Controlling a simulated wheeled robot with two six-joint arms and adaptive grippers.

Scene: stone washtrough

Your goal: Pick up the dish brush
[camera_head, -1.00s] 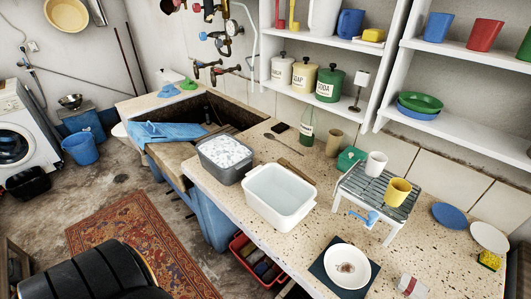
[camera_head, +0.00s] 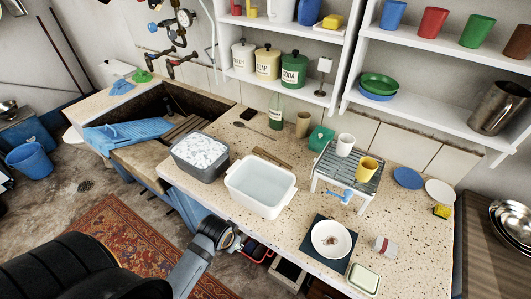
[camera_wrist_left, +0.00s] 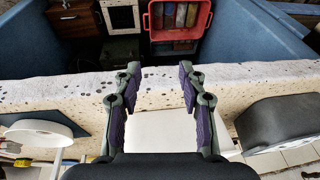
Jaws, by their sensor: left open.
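The dish brush (camera_head: 347,195), as far as I can tell, is the light blue item at the front of the small white rack (camera_head: 319,172) on the counter. Its handle is partly hidden by the rack, and I cannot tell exactly how it rests. My left gripper (camera_wrist_left: 159,72) is open and empty, at the counter's front edge in the left wrist view. In the head view my left wrist is in front of the white basin, well left of the brush; the fingers are hard to make out there. My right gripper is not in view.
A white cup (camera_head: 345,144) and a yellow cup (camera_head: 368,168) stand on the rack. A white basin (camera_head: 262,205), a grey tub (camera_head: 178,158) and a white plate (camera_head: 331,250) are nearby. A red crate (camera_wrist_left: 180,40) sits below the counter.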

